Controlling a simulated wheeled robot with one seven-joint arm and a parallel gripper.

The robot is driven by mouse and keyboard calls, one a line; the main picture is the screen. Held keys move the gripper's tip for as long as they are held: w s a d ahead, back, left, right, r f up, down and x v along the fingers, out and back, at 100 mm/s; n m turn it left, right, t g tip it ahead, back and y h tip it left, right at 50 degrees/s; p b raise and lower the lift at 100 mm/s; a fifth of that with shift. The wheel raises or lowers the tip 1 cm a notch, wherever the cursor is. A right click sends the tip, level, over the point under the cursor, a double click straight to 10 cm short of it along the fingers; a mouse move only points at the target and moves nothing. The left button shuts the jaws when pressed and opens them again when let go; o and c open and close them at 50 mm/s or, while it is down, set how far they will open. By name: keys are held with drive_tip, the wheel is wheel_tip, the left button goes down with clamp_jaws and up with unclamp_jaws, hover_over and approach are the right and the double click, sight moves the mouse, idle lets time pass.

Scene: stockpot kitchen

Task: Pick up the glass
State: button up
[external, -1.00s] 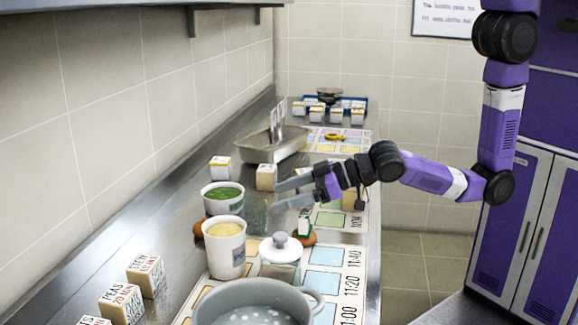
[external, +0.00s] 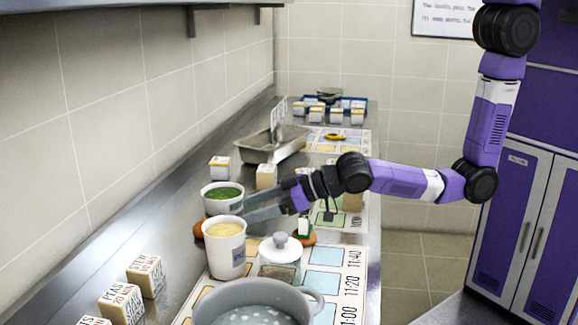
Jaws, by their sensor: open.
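A faint, clear, see-through shape, which looks like the glass (external: 258,204), stands on the steel counter just right of the white cups. Its outline is hard to make out. My gripper (external: 247,206) is open, and its two long grey fingers reach left across the counter at this shape. They look to be around or beside it; I cannot tell whether they touch it. A clear jar with a white knobbed lid (external: 280,248) stands nearer the camera, apart from my gripper.
A cup with green contents (external: 222,206) and a cup with yellow contents (external: 225,248) stand close to my fingertips. A grey pot (external: 250,292) is in front. Labelled blocks (external: 146,276) line the left side. A metal tray (external: 258,151) lies behind.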

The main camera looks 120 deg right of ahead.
drive_tip(key=c, duration=1.6)
drive_tip(key=shift+r, duration=0.1)
